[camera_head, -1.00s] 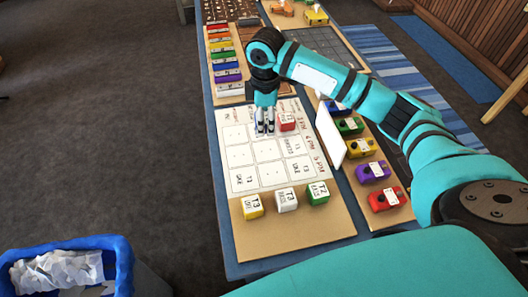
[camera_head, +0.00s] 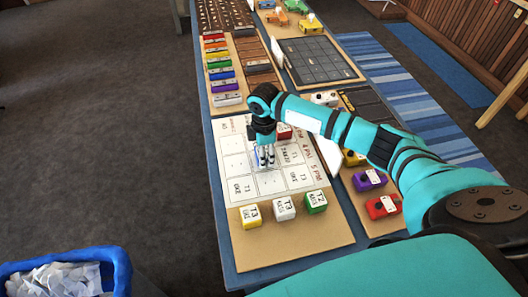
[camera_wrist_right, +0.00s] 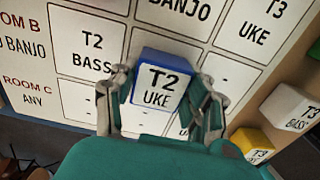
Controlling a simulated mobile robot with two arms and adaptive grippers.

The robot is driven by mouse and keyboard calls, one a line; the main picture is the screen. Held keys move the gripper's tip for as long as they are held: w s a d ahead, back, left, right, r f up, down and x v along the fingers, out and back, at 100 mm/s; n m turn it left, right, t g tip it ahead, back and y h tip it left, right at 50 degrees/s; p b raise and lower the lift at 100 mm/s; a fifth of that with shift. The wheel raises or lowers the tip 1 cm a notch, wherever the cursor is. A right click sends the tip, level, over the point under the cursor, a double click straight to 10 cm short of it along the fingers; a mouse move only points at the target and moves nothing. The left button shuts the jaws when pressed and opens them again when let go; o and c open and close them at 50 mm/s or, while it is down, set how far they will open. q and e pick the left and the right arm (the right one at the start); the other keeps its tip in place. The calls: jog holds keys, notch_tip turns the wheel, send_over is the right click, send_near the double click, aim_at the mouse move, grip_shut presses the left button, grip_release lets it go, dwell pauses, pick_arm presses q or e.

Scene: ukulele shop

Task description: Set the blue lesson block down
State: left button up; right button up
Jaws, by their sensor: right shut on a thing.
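The blue lesson block (camera_wrist_right: 157,84), marked T2 UKE on its white face, is between the fingers of my right gripper (camera_wrist_right: 158,108) in the right wrist view. The fingers are shut on its sides. In the head view my right gripper (camera_head: 266,160) points down over the middle of the white schedule board (camera_head: 237,147), and the block is mostly hidden by it. In the wrist view the block is beside the printed T2 BASS cell. I cannot tell whether it touches the board. My left gripper is not in view.
A red block (camera_head: 284,132) stands on the board just beyond my gripper. A yellow block (camera_head: 250,215), white block (camera_head: 284,208) and green block (camera_head: 316,202) stand along the near side. A blue bin (camera_head: 120,267) with paper is at lower left.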

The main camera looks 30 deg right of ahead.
jog(key=o, duration=1.1)
jog(key=shift+f, duration=0.1)
jog(key=shift+o, duration=0.2)
notch_tip(320, 180, up, 12)
jog(key=b, duration=0.1)
jog(key=shift+r, duration=0.2)
